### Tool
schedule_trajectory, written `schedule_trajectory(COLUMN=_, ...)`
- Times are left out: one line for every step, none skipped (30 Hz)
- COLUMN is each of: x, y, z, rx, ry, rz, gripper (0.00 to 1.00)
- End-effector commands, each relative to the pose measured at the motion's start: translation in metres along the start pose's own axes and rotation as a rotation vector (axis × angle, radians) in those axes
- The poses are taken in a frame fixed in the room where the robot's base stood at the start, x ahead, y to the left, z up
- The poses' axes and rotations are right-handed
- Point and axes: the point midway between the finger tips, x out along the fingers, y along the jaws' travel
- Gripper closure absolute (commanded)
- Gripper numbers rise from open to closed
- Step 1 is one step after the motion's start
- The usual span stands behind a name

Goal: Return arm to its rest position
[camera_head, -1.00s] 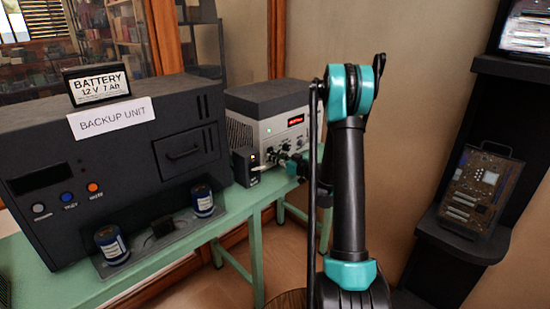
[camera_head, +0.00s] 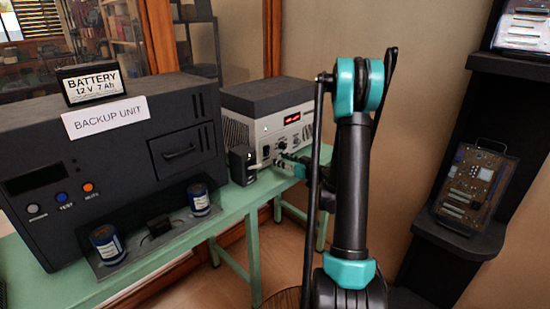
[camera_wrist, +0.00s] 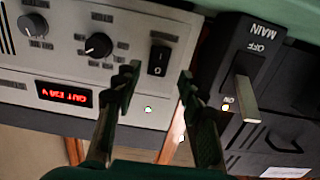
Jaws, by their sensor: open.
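My arm (camera_head: 351,190) stands bent in front of the bench in the head view, its elbow high. My gripper (camera_wrist: 157,85) is open and empty in the wrist view, its two black fingers apart. It is in front of a grey power supply (camera_head: 266,118), whose knobs, black rocker switch and red display also show in the wrist view (camera_wrist: 60,95). To the right in the wrist view is a dark box marked MAIN (camera_wrist: 225,75) with a lever (camera_wrist: 246,98) and a small lit lamp. That box (camera_head: 242,165) is small in the head view. I see no clear contact with either.
A large dark backup unit (camera_head: 85,145) with a battery (camera_head: 92,83) on top stands on the green bench (camera_head: 235,203). A black shelf (camera_head: 458,237) holding a circuit board (camera_head: 476,187) is at right.

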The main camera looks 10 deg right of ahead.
Motion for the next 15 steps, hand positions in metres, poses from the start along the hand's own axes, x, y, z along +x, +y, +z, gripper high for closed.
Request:
schedule_trajectory(x=-0.0059, y=0.0007, z=-0.0001, rx=0.000, ry=0.000, rz=0.002, gripper=0.59)
schedule_trajectory(x=-0.0084, y=0.0007, z=-0.0001, rx=0.000, ry=0.000, rz=0.002, gripper=0.59)
schedule_trajectory(x=-0.0112, y=0.0005, z=-0.0001, rx=0.000, ry=0.000, rz=0.002, gripper=0.59)
schedule_trajectory(x=-0.0127, y=0.0003, z=-0.0001, rx=0.000, ry=0.000, rz=0.001, gripper=0.59)
schedule_trajectory(x=-0.0138, y=0.0001, z=-0.0001, rx=0.000, ry=0.000, rz=0.001, gripper=0.59)
schedule_trajectory(x=-0.0146, y=-0.0002, z=-0.0001, rx=0.000, ry=0.000, rz=0.000, gripper=0.59)
schedule_trajectory(x=-0.0150, y=-0.0003, z=-0.0001, rx=0.000, ry=0.000, rz=0.000, gripper=0.59)
schedule_trajectory(x=-0.0151, y=-0.0004, z=-0.0001, rx=0.000, ry=0.000, rz=0.000, gripper=0.59)
schedule_trajectory(x=-0.0150, y=-0.0004, z=-0.0001, rx=0.000, ry=0.000, rz=0.000, gripper=0.59)
schedule_trajectory(x=-0.0150, y=-0.0004, z=-0.0001, rx=0.000, ry=0.000, rz=0.000, gripper=0.59)
schedule_trajectory(x=-0.0149, y=-0.0004, z=0.0000, rx=0.000, ry=0.000, rz=0.000, gripper=0.59)
schedule_trajectory(x=-0.0148, y=-0.0003, z=0.0000, rx=0.000, ry=0.000, rz=0.000, gripper=0.59)
schedule_trajectory(x=-0.0148, y=-0.0003, z=0.0000, rx=0.000, ry=0.000, rz=0.000, gripper=0.59)
schedule_trajectory(x=-0.0147, y=-0.0004, z=0.0000, rx=0.000, ry=0.000, rz=0.000, gripper=0.59)
schedule_trajectory(x=-0.0146, y=-0.0009, z=-0.0002, rx=0.001, ry=-0.002, rz=-0.001, gripper=0.59)
